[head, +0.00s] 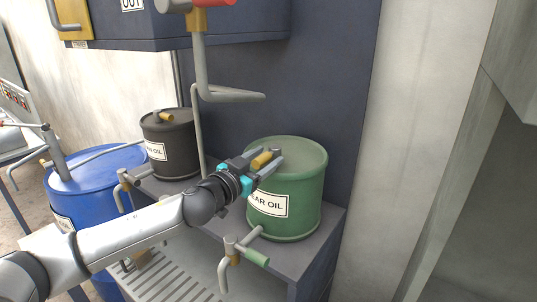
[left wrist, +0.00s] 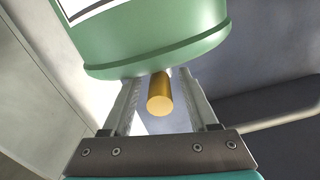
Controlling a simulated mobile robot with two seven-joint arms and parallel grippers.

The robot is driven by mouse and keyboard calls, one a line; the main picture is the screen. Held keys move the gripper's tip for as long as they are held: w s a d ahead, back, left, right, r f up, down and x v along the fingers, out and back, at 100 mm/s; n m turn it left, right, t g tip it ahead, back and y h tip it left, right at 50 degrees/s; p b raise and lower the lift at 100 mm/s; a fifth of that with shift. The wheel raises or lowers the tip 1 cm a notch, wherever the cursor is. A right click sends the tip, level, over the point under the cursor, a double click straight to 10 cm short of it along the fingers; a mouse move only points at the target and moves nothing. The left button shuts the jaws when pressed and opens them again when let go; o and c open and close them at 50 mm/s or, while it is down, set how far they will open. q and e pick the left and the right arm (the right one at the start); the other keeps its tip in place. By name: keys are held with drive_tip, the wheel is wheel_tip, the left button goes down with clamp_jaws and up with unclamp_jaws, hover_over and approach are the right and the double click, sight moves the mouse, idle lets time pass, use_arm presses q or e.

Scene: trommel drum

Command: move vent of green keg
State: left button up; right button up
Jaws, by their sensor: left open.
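The green keg (head: 300,185) stands upright on a grey shelf, with a white label on its front. Its brass vent (head: 261,160) sits at the top near the left rim. My left gripper (head: 259,166) is open at the keg's top, with one finger on each side of the vent. In the left wrist view the vent (left wrist: 160,95) shows as a brass cylinder between the two spread fingers (left wrist: 160,105), with a gap on both sides. The green keg (left wrist: 155,40) fills the top of that view. My right gripper is not in view.
A black keg (head: 170,150) stands to the left on the shelf. A blue drum (head: 90,185) is further left. A grey pipe (head: 225,96) with a lever hangs above. A tap with a green handle (head: 256,256) sticks out below the green keg. A slatted tray (head: 180,285) lies lower.

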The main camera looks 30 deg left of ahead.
use_arm(q)
drive_tip(key=shift+w+d, duration=0.1)
drive_tip(key=shift+w, duration=0.7)
clamp_jaws()
idle(1.1)
